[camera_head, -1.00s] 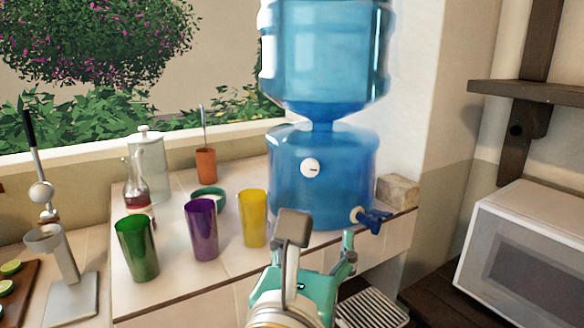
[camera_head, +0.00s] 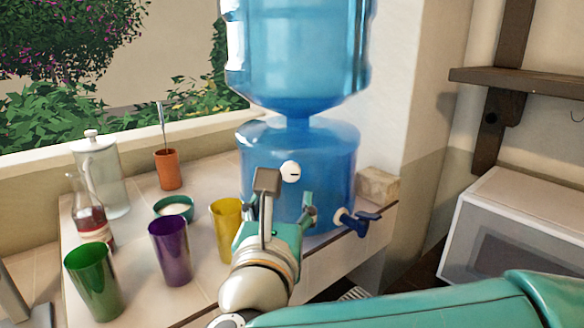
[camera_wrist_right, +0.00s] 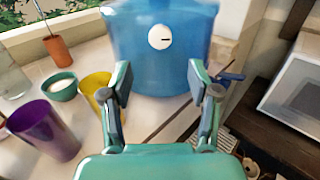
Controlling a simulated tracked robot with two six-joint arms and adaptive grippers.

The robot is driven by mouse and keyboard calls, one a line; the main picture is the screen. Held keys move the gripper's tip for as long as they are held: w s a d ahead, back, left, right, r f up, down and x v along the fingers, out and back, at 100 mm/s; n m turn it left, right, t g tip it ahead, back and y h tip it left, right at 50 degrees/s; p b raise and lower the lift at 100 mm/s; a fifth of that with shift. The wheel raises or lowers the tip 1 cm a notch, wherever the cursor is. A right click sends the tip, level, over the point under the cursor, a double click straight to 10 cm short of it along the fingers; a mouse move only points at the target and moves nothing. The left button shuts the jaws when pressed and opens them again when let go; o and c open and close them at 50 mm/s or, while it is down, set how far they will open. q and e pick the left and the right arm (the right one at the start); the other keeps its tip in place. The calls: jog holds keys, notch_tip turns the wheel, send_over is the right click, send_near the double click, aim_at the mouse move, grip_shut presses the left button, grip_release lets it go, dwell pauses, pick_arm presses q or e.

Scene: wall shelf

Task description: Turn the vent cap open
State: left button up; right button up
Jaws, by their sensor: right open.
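The vent cap (camera_head: 290,172) is a small round white knob with a dark mark, on the front of the blue lower water container (camera_head: 335,160). It also shows in the right wrist view (camera_wrist_right: 160,37), with its mark lying about level. My right gripper (camera_head: 280,205) is open and empty, below the cap and in front of the container. In the right wrist view the gripper's (camera_wrist_right: 160,85) two fingers stand apart, and the cap shows beyond the gap between them, not touched. My left gripper is not in view.
A blue tap (camera_head: 358,222) sticks out low at the container's right. Yellow (camera_head: 226,230), purple (camera_head: 170,250) and green (camera_head: 93,282) cups stand at the left, with a small bowl (camera_head: 174,207) behind. A white microwave (camera_head: 510,235) stands at the right.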

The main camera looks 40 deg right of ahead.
aim_at(289, 173)
jog(key=p+x, duration=0.2)
jog(key=x, duration=0.8)
